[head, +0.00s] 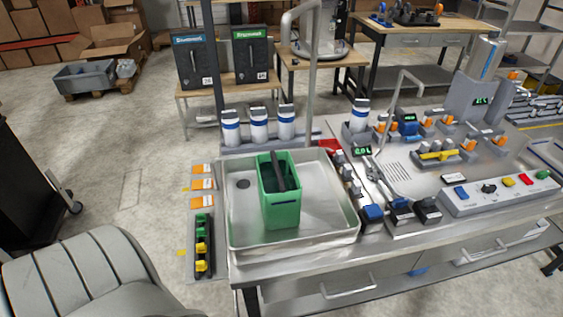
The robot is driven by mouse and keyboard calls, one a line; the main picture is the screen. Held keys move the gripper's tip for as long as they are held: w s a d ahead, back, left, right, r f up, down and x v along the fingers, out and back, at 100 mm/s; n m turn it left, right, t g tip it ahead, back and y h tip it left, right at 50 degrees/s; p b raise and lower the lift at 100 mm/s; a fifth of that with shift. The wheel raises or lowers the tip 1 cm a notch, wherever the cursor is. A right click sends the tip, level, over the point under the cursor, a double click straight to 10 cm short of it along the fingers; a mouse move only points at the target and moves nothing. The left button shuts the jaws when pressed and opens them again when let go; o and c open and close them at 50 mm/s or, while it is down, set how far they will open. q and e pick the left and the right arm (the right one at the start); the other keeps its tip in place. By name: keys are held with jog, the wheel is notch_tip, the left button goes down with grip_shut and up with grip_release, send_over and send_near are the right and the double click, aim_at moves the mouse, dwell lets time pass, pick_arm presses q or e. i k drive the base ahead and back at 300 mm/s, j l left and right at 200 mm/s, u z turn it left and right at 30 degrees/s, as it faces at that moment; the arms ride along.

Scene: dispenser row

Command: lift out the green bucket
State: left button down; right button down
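The green bucket (281,205) stands in the shallow metal sink basin (335,228) on the near left part of the bench. It is a tall, open-topped, rectangular bucket. A dark bar, which may be its handle, rises at its top and leans to the upper left. The bucket's base rests inside the basin, with bare basin floor to its left and right. A round dark drain shows to its left. Neither of my grippers is in view.
A tall grey tap pipe (314,60) rises behind the basin. White bottles with blue bands (259,127) line its back edge. Small dispensers with dark and blue blocks (372,212) stand close on its right. A control box (500,193) with coloured buttons is further right.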

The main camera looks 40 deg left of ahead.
aim_at(280, 188)
jog(key=u, duration=1.25)
jog(key=l+u, duration=0.1)
jog(key=u, duration=0.45)
